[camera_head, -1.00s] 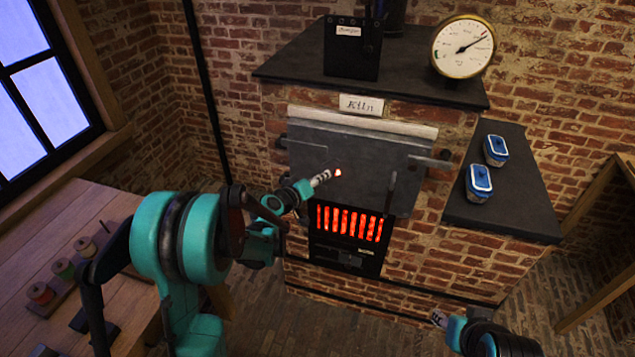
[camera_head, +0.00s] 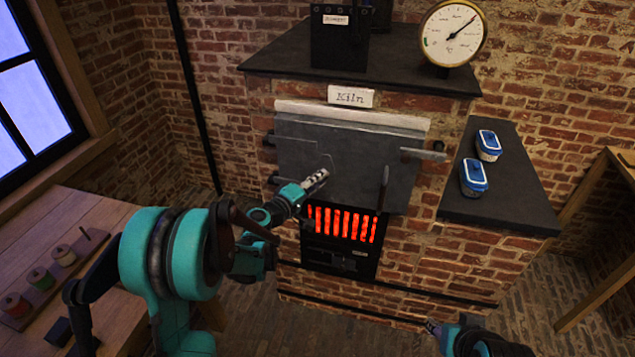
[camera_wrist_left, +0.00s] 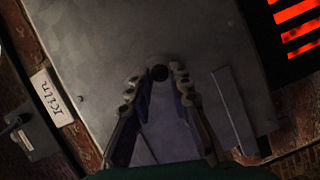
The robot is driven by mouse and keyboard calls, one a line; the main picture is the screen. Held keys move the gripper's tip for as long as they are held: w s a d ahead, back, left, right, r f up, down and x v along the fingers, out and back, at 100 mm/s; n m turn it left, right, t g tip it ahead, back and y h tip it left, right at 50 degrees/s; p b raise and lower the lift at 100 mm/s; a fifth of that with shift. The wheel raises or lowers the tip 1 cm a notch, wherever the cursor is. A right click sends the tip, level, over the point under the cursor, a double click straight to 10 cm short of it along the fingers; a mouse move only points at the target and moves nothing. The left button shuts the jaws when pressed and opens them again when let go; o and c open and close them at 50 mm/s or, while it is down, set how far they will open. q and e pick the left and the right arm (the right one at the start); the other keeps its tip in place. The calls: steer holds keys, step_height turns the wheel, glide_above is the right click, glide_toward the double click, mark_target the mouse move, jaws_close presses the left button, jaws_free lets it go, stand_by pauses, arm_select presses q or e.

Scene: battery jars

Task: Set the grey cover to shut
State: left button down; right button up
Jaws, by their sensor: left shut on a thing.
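The grey cover (camera_head: 352,155) is a metal plate on the front of the brick kiln, with red glowing bars (camera_head: 342,224) in view below it. A dark upright handle (camera_head: 383,185) stands out at its lower right. My left gripper (camera_head: 322,175) is shut on a part of the cover, left of its middle. In the left wrist view the cover (camera_wrist_left: 130,40) fills the middle, and a dark round spot (camera_wrist_left: 160,73) shows between the fingertips; the held part is hard to make out. My right gripper (camera_head: 433,327) is low at the right, its jaw opening unclear.
The Kiln sign (camera_head: 351,97) is above the cover. A gauge (camera_head: 452,33) and a black box (camera_head: 338,40) stand on the kiln top. Two blue-lidded jars (camera_head: 475,178) sit on the dark side shelf (camera_head: 510,208). A wooden bench (camera_head: 95,210) with spools is at left.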

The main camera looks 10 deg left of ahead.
stand_by(0.3)
arm_select(q)
steer(key=c, duration=1.4)
jaws_free()
steer(key=shift+o, duration=0.2)
steer(key=v, duration=1.2)
steer(key=shift+d+f, duration=0.1)
